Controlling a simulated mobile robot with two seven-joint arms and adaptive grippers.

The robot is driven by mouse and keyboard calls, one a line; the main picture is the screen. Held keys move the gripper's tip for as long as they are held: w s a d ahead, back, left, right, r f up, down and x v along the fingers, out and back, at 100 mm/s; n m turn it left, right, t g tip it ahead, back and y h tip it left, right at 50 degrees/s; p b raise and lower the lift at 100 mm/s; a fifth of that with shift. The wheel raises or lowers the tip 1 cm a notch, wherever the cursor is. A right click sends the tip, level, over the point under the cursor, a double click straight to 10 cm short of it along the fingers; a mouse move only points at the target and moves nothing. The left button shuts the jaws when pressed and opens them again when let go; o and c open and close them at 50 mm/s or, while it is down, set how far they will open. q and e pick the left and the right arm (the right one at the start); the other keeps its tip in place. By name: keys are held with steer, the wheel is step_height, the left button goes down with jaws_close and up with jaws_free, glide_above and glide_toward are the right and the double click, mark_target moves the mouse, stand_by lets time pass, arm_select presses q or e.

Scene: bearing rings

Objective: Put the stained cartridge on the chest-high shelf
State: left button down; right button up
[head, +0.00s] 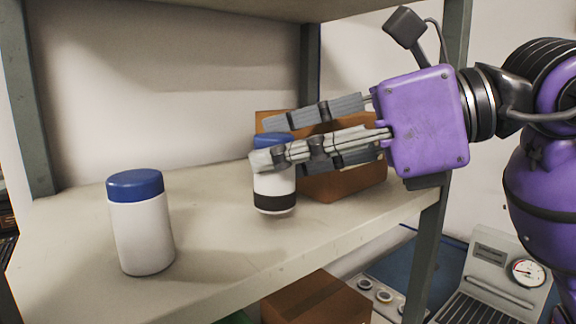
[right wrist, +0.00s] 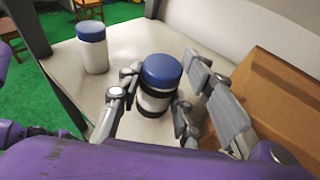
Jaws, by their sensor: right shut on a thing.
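My right gripper (head: 275,154) reaches in from the right and is shut on a white cartridge (head: 275,190) with a blue cap and a black band near its base. The held cartridge is upright over the shelf board (head: 210,235); I cannot tell whether its base touches the board. In the right wrist view the same cartridge (right wrist: 157,88) stands between the fingers. A second white cartridge (head: 143,235) with a blue cap and no band stands upright on the shelf at left; it also shows in the right wrist view (right wrist: 94,52). My left gripper is not in view.
A brown cardboard box (head: 345,182) stands on the shelf right behind the gripper; the right wrist view shows it close beside the fingers (right wrist: 275,100). Grey posts (head: 427,250) hold the shelf. Another box (head: 318,300) is below. Board between the cartridges is clear.

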steer(key=shift+f, duration=0.8)
steer(key=shift+f, duration=0.15)
steer(key=o, duration=1.2)
